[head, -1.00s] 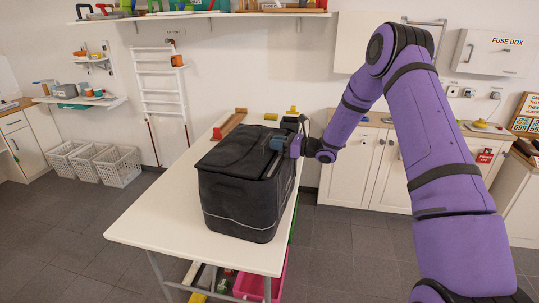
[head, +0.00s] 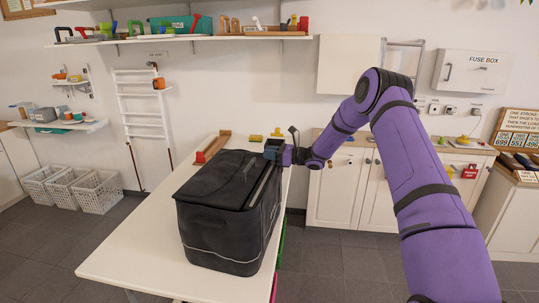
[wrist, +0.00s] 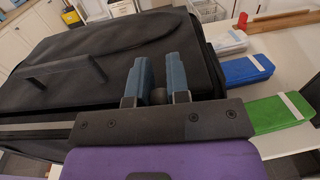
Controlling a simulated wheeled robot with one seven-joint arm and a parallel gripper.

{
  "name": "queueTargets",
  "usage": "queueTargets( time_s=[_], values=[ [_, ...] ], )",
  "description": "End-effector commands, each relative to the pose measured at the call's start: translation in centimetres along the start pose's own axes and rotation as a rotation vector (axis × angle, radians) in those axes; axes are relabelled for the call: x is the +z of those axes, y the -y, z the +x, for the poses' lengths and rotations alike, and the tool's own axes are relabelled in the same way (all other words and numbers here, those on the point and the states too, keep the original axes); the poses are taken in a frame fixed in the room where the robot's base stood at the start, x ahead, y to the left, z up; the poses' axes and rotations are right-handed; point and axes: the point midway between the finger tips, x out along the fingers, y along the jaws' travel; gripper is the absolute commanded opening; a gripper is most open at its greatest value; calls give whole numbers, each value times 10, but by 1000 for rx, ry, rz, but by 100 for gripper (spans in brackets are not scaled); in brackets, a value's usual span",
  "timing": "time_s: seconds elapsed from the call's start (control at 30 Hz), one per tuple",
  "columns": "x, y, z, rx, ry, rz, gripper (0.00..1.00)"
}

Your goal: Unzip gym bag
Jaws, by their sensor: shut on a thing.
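The black gym bag (head: 222,222) stands upright on the white table, its lid lying closed over the top. A pale strip that looks like the zip line (head: 263,184) runs along the bag's right top edge. My gripper (head: 277,149) is at the far right top corner of the bag. In the wrist view my gripper's blue fingers (wrist: 157,78) are shut on a small dark piece, seemingly the zip pull (wrist: 158,96), mostly hidden between them.
The white table (head: 125,262) has free room to the left of the bag. Green (wrist: 280,114), blue (wrist: 247,69) and white (wrist: 228,42) items lie beyond the bag. A wooden rack (head: 212,147) lies at the table's far end. White cabinets (head: 338,190) stand behind.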

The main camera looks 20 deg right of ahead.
Motion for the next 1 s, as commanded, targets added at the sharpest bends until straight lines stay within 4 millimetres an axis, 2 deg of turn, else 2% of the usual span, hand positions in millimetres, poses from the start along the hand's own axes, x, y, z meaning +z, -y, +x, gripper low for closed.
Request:
queueTargets(
  time_s=[0.07,0.1,0.17,0.2,0.57,0.67,1.0],
  values=[
    [1,0,0,0,1,-1,0],
    [1,0,0,0,1,-1,25],
    [1,0,0,0,1,-1,39],
    [0,0,0,0,0,-1,43],
    [0,0,-6,-2,0,0,43],
    [0,1,-18,-3,-1,1,43],
    [0,0,-81,-2,0,0,43]
  ],
)
